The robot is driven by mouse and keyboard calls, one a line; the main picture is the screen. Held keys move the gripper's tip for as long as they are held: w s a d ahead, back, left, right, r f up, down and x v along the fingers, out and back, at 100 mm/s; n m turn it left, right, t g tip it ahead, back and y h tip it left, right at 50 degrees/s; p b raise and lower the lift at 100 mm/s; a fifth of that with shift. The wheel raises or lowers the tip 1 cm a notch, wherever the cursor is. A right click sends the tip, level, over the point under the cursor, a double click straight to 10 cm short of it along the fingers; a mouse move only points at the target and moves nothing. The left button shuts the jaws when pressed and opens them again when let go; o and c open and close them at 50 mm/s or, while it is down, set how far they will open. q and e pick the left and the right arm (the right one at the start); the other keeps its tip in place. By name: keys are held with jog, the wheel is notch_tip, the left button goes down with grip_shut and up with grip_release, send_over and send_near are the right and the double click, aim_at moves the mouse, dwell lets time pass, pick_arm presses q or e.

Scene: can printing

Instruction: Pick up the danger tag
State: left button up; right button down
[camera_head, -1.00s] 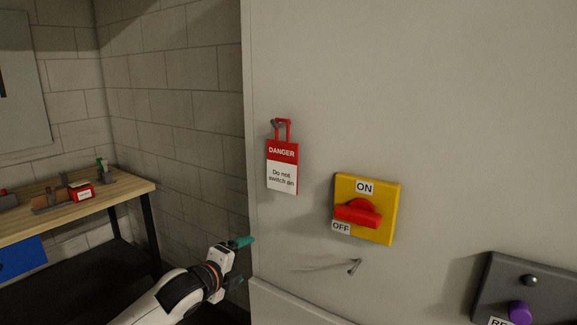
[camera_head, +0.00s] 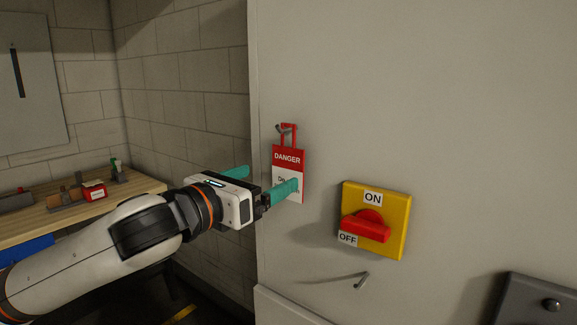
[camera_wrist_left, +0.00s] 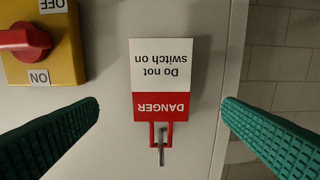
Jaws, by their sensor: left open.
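The danger tag (camera_head: 288,160) is a red and white card reading "DANGER Do not switch on". It hangs by a red loop from a hook (camera_head: 283,129) on the grey cabinet face. My left gripper (camera_head: 260,182) is open and empty, in front of the tag, with one teal finger covering part of the tag's lower text. In the left wrist view the tag (camera_wrist_left: 160,75) appears upside down, between the two spread teal fingers and apart from both. My right gripper is not in view.
A yellow switch plate with a red knob (camera_head: 367,226) is right of the tag, with a bare hook (camera_head: 361,281) below it. A dark panel (camera_head: 540,305) is at lower right. A wooden workbench (camera_head: 130,187) stands at the left by the block wall.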

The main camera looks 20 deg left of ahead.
aim_at(287, 166)
pick_arm(q)
jog(key=p+x, duration=0.1)
jog(key=x, duration=0.4)
jog(key=shift+r+p, duration=0.2)
jog(key=shift+p, duration=0.2)
jog(key=shift+w+d+f, duration=0.1)
jog(key=shift+w, duration=0.25)
jog(key=shift+s, duration=0.15)
jog(key=shift+c, duration=0.3)
jog(key=c, duration=1)
